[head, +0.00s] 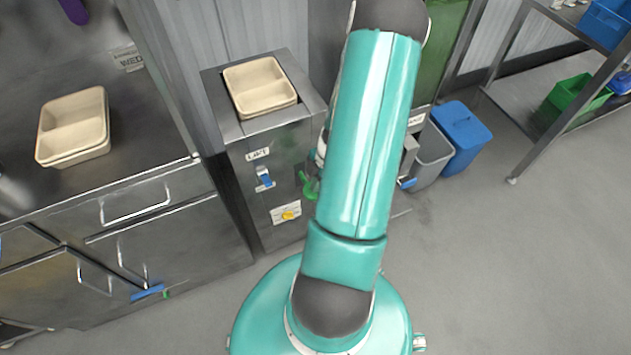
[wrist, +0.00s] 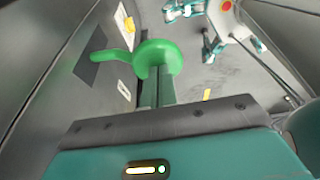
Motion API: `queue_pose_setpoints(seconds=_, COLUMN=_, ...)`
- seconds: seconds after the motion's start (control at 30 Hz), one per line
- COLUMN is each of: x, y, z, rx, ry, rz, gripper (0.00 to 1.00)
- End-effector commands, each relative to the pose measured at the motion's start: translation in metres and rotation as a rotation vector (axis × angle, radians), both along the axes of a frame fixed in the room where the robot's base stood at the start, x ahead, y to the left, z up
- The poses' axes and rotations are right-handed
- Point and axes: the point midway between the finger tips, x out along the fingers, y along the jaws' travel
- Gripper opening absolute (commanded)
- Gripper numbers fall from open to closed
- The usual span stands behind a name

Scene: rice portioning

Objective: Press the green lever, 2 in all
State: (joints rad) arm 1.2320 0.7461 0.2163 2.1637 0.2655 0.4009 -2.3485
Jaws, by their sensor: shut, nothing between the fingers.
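The green lever (head: 309,187) sticks out from the front of a steel dispenser cabinet (head: 283,166), partly behind my arm in the head view. In the wrist view the green lever (wrist: 158,57) shows large, with a round paddle end and a curved arm running left to a dark plate on the cabinet face. My gripper (wrist: 157,86) is shut and empty, its fingers reaching up to the paddle. The paddle hides the fingertips, so I cannot tell whether they touch it. My arm hides the gripper in the head view.
A beige tray (head: 261,86) sits on top of the cabinet. A blue switch (head: 264,178) and a yellow knob (head: 288,215) are on its front. A two-compartment tray (head: 74,128) rests on the left counter (head: 130,75). A grey bin (head: 431,158) and a blue bin (head: 461,138) stand right.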

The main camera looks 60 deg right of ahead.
Motion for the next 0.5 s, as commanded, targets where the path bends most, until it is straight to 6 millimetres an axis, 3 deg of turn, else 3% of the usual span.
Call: queue_pose_setpoints(seconds=0.5, x=-0.021, y=0.013, z=-0.052, rx=0.005, ry=0.001, rz=-0.001, gripper=0.0)
